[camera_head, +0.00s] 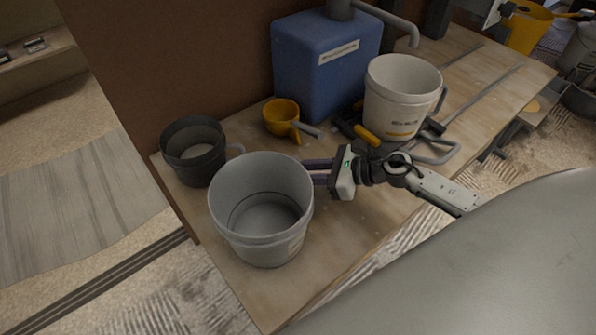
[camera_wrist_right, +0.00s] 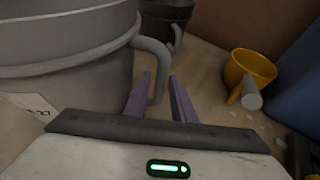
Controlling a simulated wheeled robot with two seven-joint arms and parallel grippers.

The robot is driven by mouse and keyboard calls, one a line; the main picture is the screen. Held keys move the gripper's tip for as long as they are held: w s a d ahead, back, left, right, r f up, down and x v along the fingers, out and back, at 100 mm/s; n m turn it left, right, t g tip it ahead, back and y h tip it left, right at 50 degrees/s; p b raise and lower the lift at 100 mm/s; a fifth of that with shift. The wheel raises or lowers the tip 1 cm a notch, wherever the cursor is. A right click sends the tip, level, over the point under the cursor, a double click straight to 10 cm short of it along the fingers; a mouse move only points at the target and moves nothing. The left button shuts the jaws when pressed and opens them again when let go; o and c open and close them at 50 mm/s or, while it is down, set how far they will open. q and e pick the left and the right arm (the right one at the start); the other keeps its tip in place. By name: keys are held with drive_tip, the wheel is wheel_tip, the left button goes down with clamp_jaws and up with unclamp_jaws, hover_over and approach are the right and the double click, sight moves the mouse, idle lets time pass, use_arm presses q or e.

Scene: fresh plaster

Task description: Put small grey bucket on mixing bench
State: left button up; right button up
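A light grey bucket (camera_head: 262,205) stands upright and empty near the front left end of a wooden bench (camera_head: 350,220). A smaller dark grey bucket (camera_head: 193,150) with a side handle stands behind it to the left. My right gripper (camera_head: 308,172) is at the right side of the light grey bucket. In the right wrist view the light grey bucket (camera_wrist_right: 65,45) fills the left, and its curved handle (camera_wrist_right: 157,75) shows between my open fingers (camera_wrist_right: 160,95). I cannot tell whether the fingers touch the handle. My left gripper is not in view.
A yellow scoop (camera_head: 281,116) and a blue container (camera_head: 325,65) stand behind my right gripper. A white bucket (camera_head: 400,95) stands to the right, with tools (camera_head: 368,135) around its base. The bench's front edge is clear.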

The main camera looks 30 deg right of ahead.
drive_tip(key=shift+o, duration=0.5)
drive_tip(key=shift+r, duration=0.1)
drive_tip(key=shift+r+p, duration=0.25)
drive_tip(key=shift+p, duration=0.05)
drive_tip(key=v, duration=1.2)
